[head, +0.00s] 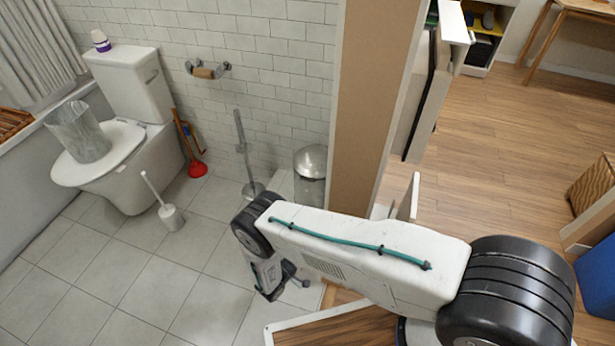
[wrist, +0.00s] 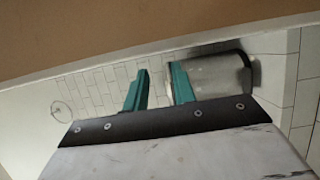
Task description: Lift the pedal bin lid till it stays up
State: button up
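The pedal bin (head: 310,187) is a shiny metal cylinder by the tiled wall, just left of the brown partition end. Its domed lid (head: 311,158) looks shut in the head view. My gripper (wrist: 158,85) shows in the wrist view as two teal fingers spread apart with nothing between them. The bin (wrist: 220,75) lies sideways in that tilted view, beyond and to the right of the fingers, partly behind the right one. In the head view my gripper (head: 297,279) is small and dark, lower in the picture than the bin and apart from it. The bin's base is hidden by my arm.
The brown partition (head: 375,90) stands close right of the bin. A toilet brush (head: 171,216), red plunger (head: 196,168) and toilet (head: 140,160) are at left. A metal stand (head: 243,150) is left of the bin. Tiled floor (head: 150,290) at the front left is clear.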

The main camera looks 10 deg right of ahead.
aim_at(310, 161)
jog(key=i, duration=0.85)
jog(key=u, duration=0.05)
